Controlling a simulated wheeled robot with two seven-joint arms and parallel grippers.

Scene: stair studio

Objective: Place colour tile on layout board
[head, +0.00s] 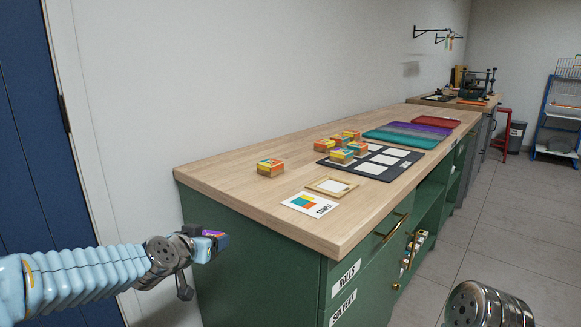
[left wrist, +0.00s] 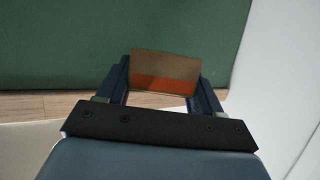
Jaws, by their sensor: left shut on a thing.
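My left gripper (head: 213,242) is low in front of the green cabinet's left end, below the worktop. It is shut on a small tile (head: 213,233) with purple and orange on it. In the left wrist view the tile (left wrist: 164,72) shows a brown face and an orange band between the fingers. The dark layout board (head: 340,168) with several white cells lies on the worktop. Several multicoloured blocks stand at its left edge, some seemingly on it, and one block (head: 270,168) stands apart to the left. My right gripper is out of view; only part of my right arm shows.
A small wooden frame (head: 312,184) and a printed sample card (head: 307,207) lie near the worktop's (head: 225,183) front edge. The worktop's left end is mostly clear. A wall stands behind.

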